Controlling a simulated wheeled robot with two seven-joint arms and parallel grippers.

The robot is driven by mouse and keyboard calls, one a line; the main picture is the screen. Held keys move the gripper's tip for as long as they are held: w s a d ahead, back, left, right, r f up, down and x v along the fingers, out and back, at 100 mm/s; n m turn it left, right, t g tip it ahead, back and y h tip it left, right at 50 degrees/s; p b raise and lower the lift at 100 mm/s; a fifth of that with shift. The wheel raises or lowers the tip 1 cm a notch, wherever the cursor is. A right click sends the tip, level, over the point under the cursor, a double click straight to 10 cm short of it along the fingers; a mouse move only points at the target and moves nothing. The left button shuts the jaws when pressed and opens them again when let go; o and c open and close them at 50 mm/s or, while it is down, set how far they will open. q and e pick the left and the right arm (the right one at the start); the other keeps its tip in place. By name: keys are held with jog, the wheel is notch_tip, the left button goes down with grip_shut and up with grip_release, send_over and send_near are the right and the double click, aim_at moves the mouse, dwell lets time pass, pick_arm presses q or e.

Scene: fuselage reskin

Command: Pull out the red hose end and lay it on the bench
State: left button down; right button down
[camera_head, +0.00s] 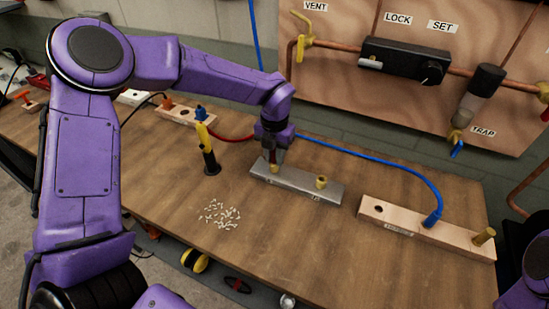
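The red hose (232,138) runs from near the blue-topped fitting to my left gripper. Its end is mostly hidden at the gripper. My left gripper (273,157) points down over the left brass port of a grey metal block (296,181). A little red shows between its fingers, but I cannot tell whether they are shut on the hose end or whether that end is seated in the port. The wooden bench (270,255) has bare surface in front of the block. My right gripper is not in view; only a purple part of my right arm shows at the lower right.
A blue hose (385,163) curves right to a pale block (400,224) with a brass post. A yellow and black tool (207,150) stands upright left of the metal block, near scattered white pieces (219,213). A valve panel (430,55) stands behind the bench.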

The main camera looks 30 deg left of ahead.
pick_arm(q)
jog(key=shift+r+p, duration=0.95)
jog(key=shift+r, duration=0.25)
jog(key=shift+r, duration=0.25)
notch_tip(320, 180, up, 3)
jog(key=p, duration=0.3)
jog(key=shift+f, duration=0.1)
